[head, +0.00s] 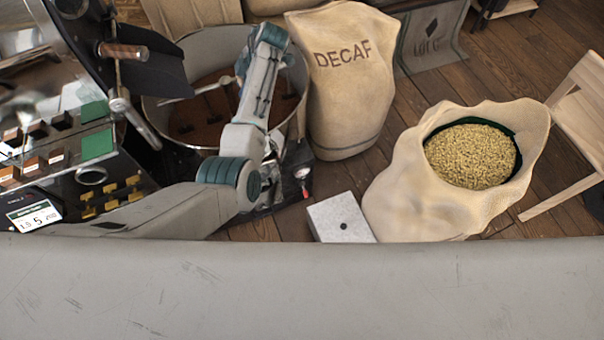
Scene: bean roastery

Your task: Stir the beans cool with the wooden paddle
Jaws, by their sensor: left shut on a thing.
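My left arm reaches up from the lower left to the round cooling tray (160,125), a metal pan with dark brown beans (205,115) in its bottom. My left gripper (243,68) is over the tray's right half, partly hidden by my own wrist. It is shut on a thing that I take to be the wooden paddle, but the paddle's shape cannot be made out. A thin pale bar lies across the tray left of the gripper; I cannot tell whether it belongs to the tray. My right gripper is not in view.
A DECAF sack (345,85) stands close right of the tray. An open sack of pale beans (470,155), a pale grey block (340,220) and a wooden chair (580,120) are further right. The roaster's control panel (45,175) is at left. Some wooden floor is clear.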

